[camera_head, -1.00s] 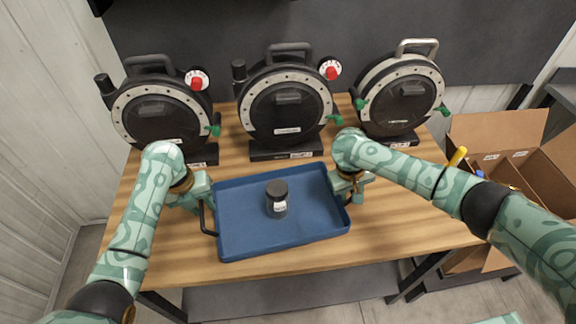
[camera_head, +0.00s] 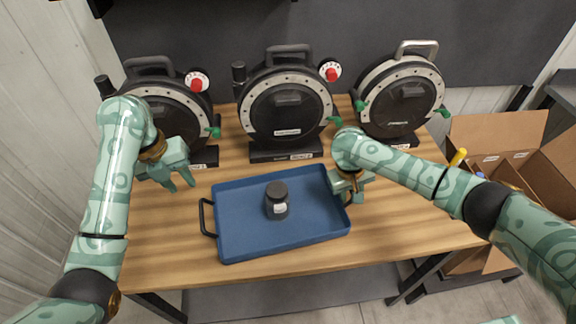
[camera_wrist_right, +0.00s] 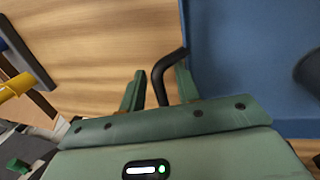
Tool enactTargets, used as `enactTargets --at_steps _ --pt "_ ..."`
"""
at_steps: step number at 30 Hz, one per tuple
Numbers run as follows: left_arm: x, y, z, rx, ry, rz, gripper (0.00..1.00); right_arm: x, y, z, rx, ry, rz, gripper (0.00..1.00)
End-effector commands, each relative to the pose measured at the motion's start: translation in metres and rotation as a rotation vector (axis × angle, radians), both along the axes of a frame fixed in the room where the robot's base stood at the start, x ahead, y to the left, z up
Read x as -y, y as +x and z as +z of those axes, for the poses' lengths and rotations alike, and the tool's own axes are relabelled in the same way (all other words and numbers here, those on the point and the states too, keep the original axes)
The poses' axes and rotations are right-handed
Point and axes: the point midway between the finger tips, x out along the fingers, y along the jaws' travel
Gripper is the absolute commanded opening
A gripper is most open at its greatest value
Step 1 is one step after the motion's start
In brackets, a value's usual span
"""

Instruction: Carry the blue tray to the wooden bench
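The blue tray (camera_head: 245,240) lies on or just over the wooden bench top (camera_head: 160,260), with black handles on its left and right ends. A small dark jar (camera_head: 277,200) with a pale label stands upright in it. My left gripper (camera_head: 182,183) is open and empty, up and left of the tray's left handle (camera_head: 206,218). My right gripper (camera_head: 352,192) is at the tray's right end. In the right wrist view its two fingers (camera_wrist_right: 160,90) stand apart on either side of the right handle (camera_wrist_right: 160,75), with a gap showing on one side.
Three round black seed meters (camera_head: 163,112), (camera_head: 288,112), (camera_head: 400,95) stand along the back of the bench. An open cardboard box (camera_head: 500,140) stands at the right. Bare wood lies left, right and in front of the tray.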

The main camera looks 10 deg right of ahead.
Motion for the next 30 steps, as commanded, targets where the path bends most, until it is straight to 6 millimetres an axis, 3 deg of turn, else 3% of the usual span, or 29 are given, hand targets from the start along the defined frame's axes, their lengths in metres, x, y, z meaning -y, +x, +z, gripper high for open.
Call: enactTargets --at_steps 9,15,30 --pt "0.000 0.000 0.000 0.000 0.000 -0.001 0.32 -0.014 0.000 0.070 0.004 0.002 0.003 0.32" --pt "0.000 0.000 0.000 -0.001 0.000 -0.001 0.32 -0.020 -0.001 0.101 0.003 -0.001 0.002 0.32" --pt "0.000 0.000 0.000 -0.001 0.000 -0.001 0.32 -0.022 -0.002 0.108 0.001 0.000 0.001 0.32"
